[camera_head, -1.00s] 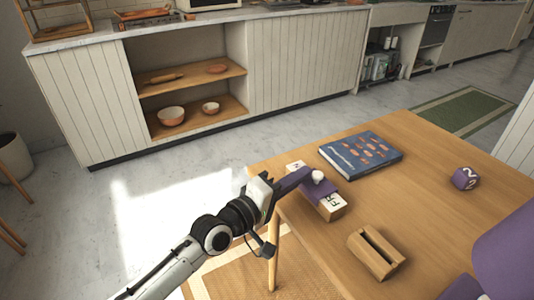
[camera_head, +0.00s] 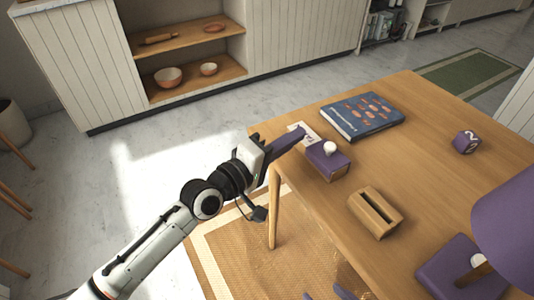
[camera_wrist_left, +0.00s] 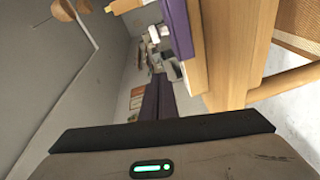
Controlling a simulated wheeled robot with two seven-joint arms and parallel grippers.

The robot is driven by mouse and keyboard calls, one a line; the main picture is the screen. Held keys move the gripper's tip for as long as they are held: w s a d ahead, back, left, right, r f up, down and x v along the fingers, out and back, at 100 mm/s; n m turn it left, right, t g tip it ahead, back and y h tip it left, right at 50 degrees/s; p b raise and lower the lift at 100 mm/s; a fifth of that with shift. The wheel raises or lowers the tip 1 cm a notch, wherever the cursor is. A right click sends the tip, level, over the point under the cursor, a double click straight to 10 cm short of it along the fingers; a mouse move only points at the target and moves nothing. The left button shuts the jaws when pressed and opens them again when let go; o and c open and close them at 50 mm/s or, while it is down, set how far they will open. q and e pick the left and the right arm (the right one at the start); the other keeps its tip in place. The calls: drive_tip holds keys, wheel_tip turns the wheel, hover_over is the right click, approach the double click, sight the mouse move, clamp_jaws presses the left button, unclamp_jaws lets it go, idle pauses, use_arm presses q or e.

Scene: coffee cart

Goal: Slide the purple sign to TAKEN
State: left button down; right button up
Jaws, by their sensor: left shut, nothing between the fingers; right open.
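The sign is a wooden block at the table's near left edge, with a purple slider (camera_head: 328,162) that has a white knob (camera_head: 330,148). The slider sits over the right, nearer end. A white lettered strip (camera_head: 304,131) shows at the left, farther end, too small to read. My left gripper (camera_head: 301,134) is shut and empty, its purple fingers by the strip, left of the knob; I cannot tell if they touch the slider. The fingers show in the left wrist view (camera_wrist_left: 158,98). My right gripper (camera_head: 326,294) is open, only its purple fingertips visible at the bottom edge.
A wooden slotted block (camera_head: 376,212) stands in front of the sign, and a blue book (camera_head: 361,115) lies behind it. A purple cube (camera_head: 466,142) and a purple lamp (camera_head: 512,225) are to the right. The middle of the table (camera_head: 430,180) is clear.

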use_arm(q)
drive_tip(key=v, duration=0.9)
drive_tip(key=shift+s, duration=0.25)
drive_tip(key=shift+a, duration=0.1)
